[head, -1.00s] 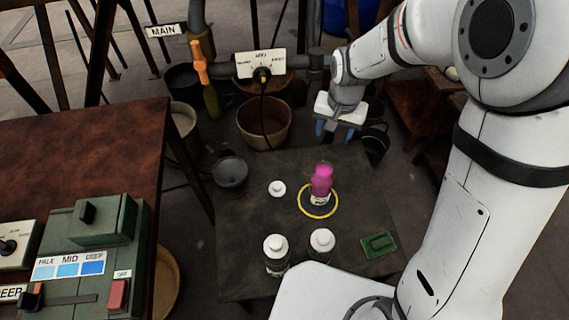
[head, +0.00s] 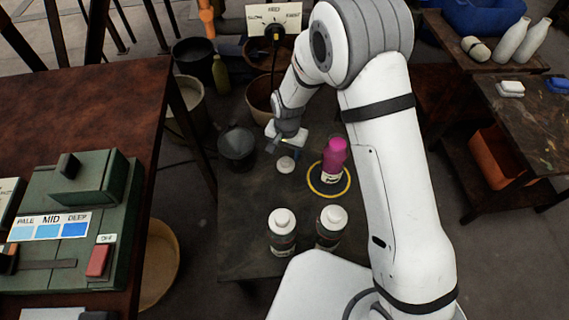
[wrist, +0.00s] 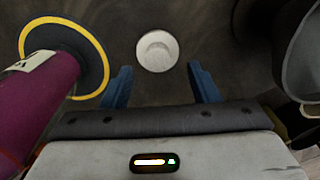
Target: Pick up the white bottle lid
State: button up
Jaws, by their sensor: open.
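The white bottle lid (head: 285,164) lies on the dark low table (head: 245,258), left of the pink bottle. In the wrist view the lid (wrist: 157,51) is a round white disc with a raised centre, lying beyond the fingertips and roughly between their lines. My gripper (wrist: 160,76) is open and empty, its two blue fingers apart. In the head view my gripper (head: 282,146) hangs just behind and above the lid; its fingertips are small and partly unclear there. I see no contact between fingers and lid.
A pink bottle (head: 333,160) stands inside a yellow ring (head: 347,189) close to the lid; it also shows in the wrist view (wrist: 40,100). Two white-capped bottles (head: 282,232) (head: 331,228) stand nearer.

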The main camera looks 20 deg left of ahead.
aim_at(286, 160)
notch_tip(286, 160, down, 4)
jog(key=shift+s+d+r+b, duration=0.1)
jog(key=shift+r+b, duration=0.05)
jog(key=shift+b, duration=0.25)
jog(key=shift+r, duration=0.1)
jog(key=shift+c, duration=0.5)
jog(key=c, duration=0.9)
jog(key=shift+c, duration=0.2)
